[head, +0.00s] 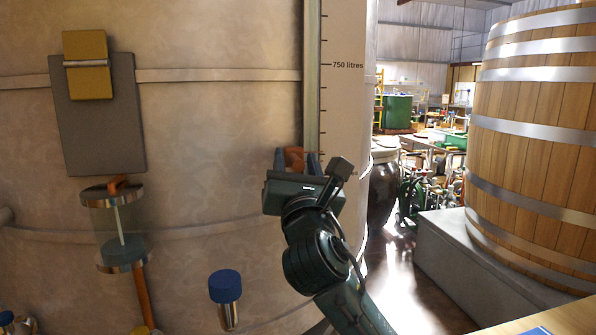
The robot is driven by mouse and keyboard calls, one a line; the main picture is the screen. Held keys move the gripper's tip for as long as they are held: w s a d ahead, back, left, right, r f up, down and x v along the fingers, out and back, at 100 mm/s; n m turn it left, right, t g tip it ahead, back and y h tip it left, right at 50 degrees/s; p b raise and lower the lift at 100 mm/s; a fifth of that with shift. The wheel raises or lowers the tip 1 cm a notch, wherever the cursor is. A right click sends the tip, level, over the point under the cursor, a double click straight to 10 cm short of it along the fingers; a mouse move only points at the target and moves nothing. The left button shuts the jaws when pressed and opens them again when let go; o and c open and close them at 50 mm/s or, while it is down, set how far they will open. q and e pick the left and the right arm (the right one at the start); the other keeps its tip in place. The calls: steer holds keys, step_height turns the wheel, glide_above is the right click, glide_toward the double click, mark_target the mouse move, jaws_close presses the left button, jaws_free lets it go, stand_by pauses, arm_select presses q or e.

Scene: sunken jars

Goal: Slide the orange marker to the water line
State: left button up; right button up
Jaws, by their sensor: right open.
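The orange marker (293,158) sits low on the upright gauge strip of the pale tank, partly hidden by my gripper. My right gripper (297,161) is at the marker, with its fingertips seeming to lie on either side of it. The gripper is open, and I cannot tell whether a finger touches the marker. The gauge strip (311,80) runs up beside a printed scale (347,65) that reads "750 litres". I cannot make out a water line in the strip. The strip's lower part is hidden behind my gripper. My left gripper is not in view.
A grey board with a yellow clip (87,52) hangs on the tank at left. Below it are a glass cylinder with metal ends (107,222) and a blue-capped fitting (225,286). A wooden barrel (535,130) stands at right.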

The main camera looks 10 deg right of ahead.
arm_select(q)
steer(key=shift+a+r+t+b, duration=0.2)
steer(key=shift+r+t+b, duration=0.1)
steer(key=shift+b, duration=0.15)
arm_select(e)
steer(key=v, duration=1.3)
